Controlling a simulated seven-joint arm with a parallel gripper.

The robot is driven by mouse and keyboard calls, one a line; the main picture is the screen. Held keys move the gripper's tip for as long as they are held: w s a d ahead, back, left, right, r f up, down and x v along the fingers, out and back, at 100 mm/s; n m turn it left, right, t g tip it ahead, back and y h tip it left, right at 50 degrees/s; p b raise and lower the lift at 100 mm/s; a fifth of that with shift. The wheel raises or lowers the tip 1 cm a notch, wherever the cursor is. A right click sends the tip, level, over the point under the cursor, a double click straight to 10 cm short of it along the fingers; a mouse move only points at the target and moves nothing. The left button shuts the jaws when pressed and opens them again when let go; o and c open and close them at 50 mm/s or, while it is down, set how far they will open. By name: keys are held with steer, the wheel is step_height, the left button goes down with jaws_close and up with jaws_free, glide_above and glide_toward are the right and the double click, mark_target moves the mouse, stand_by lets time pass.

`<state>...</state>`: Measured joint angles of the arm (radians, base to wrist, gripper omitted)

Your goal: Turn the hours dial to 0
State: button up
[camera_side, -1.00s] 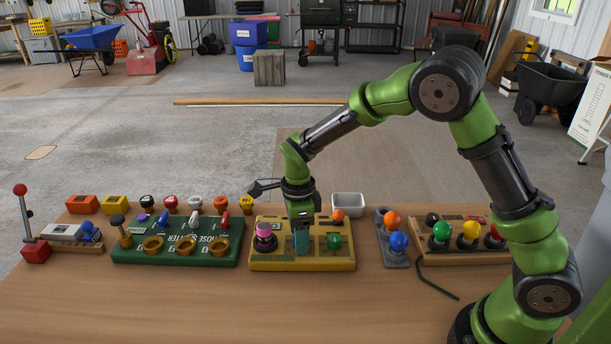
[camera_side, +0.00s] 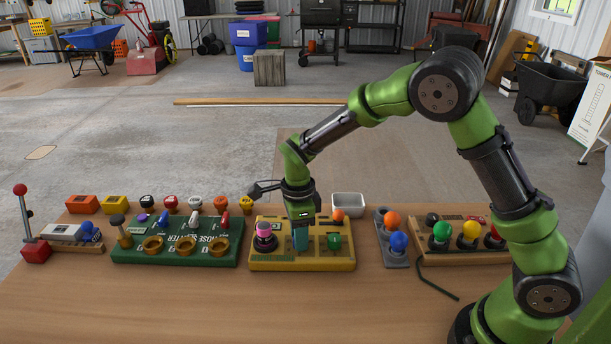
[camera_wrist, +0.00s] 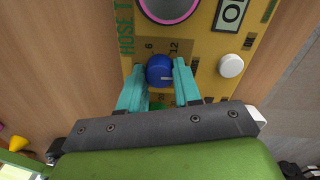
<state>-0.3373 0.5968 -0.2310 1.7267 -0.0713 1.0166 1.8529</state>
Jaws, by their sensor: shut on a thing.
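A blue round knob (camera_wrist: 160,69) sits on the yellow panel (camera_wrist: 205,90), beside the printed numbers 6 and 12. It appears to be the dial; its name is not readable. My gripper (camera_wrist: 159,76) has its teal fingers on either side of the knob, shut on it. In the side view my gripper (camera_side: 300,243) points down at the middle of the yellow panel (camera_side: 268,262) and hides the knob. The number the knob points to cannot be told; part of its scale is hidden behind the fingers.
On the yellow panel are a pink-topped knob (camera_side: 264,237) left of my gripper, a green knob (camera_side: 334,241) right of it and an orange knob (camera_side: 338,214) behind. A green panel (camera_side: 130,254) stands left; a grey panel with blue ball (camera_side: 398,242) stands right.

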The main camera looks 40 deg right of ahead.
steer(key=n, duration=1)
steer(key=shift+r, duration=0.1)
steer(key=n, duration=0.9)
steer(key=shift+h, duration=0.3)
steer(key=n, duration=0.4)
steer(key=shift+s+n, duration=0.1)
steer(key=shift+n, duration=0.2)
steer(key=n, duration=0.3)
steer(key=shift+n+t, duration=0.3)
steer(key=n, duration=0.4)
steer(key=shift+n, duration=2.1)
